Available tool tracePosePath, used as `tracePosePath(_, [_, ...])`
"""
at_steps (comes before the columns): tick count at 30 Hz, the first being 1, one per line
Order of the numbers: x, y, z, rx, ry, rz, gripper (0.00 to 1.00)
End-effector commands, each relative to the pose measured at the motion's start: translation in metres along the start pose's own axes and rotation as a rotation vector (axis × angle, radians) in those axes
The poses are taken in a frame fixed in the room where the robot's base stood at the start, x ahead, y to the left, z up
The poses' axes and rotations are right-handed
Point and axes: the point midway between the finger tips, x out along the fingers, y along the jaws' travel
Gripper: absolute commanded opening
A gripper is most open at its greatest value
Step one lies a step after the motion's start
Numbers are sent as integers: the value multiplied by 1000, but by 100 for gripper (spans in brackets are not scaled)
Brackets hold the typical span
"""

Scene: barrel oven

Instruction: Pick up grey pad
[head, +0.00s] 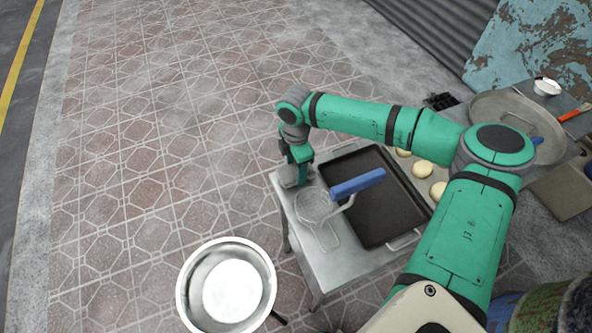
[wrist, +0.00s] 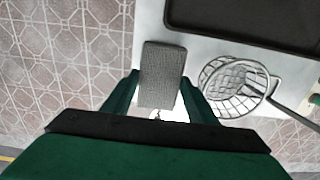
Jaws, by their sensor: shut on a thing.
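The grey pad (wrist: 162,70) is a textured rectangular block in the middle of the wrist view. It stands out between the two green fingers of my gripper (wrist: 159,82), which is shut on its sides. In the head view, my gripper (head: 297,168) points down at the left back corner of the metal table (head: 310,262), left of the black tray. The pad is mostly hidden by the gripper there. I cannot tell whether the pad still touches the table.
A wire strainer (wrist: 232,82) with a blue handle (head: 358,185) lies right beside my gripper, its handle over the black tray (head: 378,215). Several pale buns (head: 423,168) lie right of the tray. A metal bowl (head: 228,290) is at the front left. Tiled floor is clear on the left.

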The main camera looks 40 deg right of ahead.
Motion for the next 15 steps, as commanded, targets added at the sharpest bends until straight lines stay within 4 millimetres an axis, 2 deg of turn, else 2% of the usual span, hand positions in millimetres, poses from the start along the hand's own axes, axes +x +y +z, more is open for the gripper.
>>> tracePosePath(5, [-34,1,1,1,-1,4,30])
tracePosePath(15, [-118,1,0,0,0,3,30])
